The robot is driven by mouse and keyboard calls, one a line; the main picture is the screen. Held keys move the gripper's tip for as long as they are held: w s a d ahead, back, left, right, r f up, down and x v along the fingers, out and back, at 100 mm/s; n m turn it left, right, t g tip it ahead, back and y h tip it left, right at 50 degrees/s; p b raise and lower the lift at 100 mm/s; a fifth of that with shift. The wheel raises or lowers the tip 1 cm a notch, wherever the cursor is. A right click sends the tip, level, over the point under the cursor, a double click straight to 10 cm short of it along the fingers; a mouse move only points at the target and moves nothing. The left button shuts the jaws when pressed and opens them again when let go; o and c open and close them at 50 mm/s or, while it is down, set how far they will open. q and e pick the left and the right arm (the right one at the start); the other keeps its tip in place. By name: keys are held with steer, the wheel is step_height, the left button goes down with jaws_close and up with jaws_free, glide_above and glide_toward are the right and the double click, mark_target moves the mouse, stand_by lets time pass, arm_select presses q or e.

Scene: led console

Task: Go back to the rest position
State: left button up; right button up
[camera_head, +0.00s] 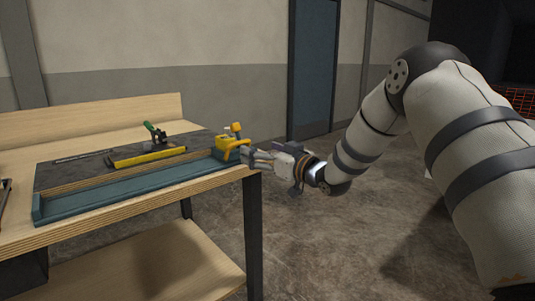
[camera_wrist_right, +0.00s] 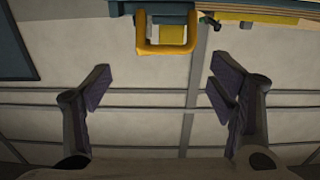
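My right gripper (camera_head: 252,158) is at the right end of the workbench (camera_head: 110,213), just beside a yellow part (camera_head: 231,142) on the blue rail. In the right wrist view, the fingers of my right gripper (camera_wrist_right: 161,88) are spread wide with nothing between them. The yellow part (camera_wrist_right: 166,48) there is a squarish loop beyond the fingertips, with a visible gap to them. My left gripper is not in view.
A blue tray-like rail (camera_head: 135,185) runs along the bench's front edge. A yellow bar (camera_head: 147,157) and a green-handled tool (camera_head: 154,132) lie on a dark mat (camera_head: 72,170). A blue door (camera_head: 313,70) is behind. The floor (camera_head: 330,245) right of the bench is clear.

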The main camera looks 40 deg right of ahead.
steer(key=s, duration=0.3)
